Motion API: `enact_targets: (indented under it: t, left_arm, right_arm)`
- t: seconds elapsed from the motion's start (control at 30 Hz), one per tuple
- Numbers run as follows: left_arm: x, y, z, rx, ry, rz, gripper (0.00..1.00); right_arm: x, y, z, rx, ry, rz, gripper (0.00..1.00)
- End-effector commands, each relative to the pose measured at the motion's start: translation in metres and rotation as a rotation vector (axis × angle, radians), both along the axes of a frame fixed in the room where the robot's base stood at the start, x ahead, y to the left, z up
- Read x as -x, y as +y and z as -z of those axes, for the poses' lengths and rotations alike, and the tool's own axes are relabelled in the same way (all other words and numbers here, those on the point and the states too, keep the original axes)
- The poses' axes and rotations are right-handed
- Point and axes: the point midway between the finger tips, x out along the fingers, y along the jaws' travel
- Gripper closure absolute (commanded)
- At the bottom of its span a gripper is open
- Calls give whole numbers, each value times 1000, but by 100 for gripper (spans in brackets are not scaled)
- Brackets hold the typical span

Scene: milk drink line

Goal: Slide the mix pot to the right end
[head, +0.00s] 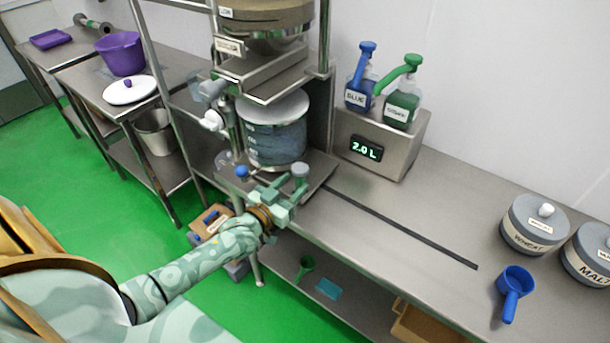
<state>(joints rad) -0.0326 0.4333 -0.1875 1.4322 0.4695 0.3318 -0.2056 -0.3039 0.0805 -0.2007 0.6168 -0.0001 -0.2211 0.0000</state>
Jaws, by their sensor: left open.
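The mix pot (274,137), a grey-blue see-through vessel with level marks, stands upright under the steel hopper at the left end of the bench. My left gripper (277,184) is open in front of the pot's lower part, near the bench's front edge. A blue knob (241,172) shows just left of the gripper. I cannot tell whether the fingers touch the pot or any handle on it. The gripper hides part of the pot's base area. A dark rail (405,229) runs along the bench from near the pot toward the right. My right gripper is not in view.
A steel box with a 2.0 L display (366,149) carries blue (359,92) and green (402,103) pump bottles behind the rail. Wheat (534,226) and malt (592,257) canisters and a blue scoop (513,285) stand at the right. The bench along the rail is clear.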

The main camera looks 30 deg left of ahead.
Motion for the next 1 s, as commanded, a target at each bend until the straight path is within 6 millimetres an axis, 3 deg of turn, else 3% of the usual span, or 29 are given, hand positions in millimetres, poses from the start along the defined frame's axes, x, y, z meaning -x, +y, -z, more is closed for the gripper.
enact_targets:
  t: [0.1, 0.3, 0.67, 0.83, 1.0]
  left_arm:
    - [-26, -2, 2, 0, -1, 0, 55]
    - [-52, -4, 2, 0, 1, 0, 55]
    - [-58, -5, 0, 0, 2, 0, 55]
    - [-58, -5, 0, 0, 2, 0, 99]
    - [-58, -5, 0, 0, 2, 0, 100]
  right_arm:
    - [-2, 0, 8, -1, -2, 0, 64]
    - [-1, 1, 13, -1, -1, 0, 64]
    - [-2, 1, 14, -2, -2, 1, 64]
    - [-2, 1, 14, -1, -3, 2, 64]
    - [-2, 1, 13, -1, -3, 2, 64]
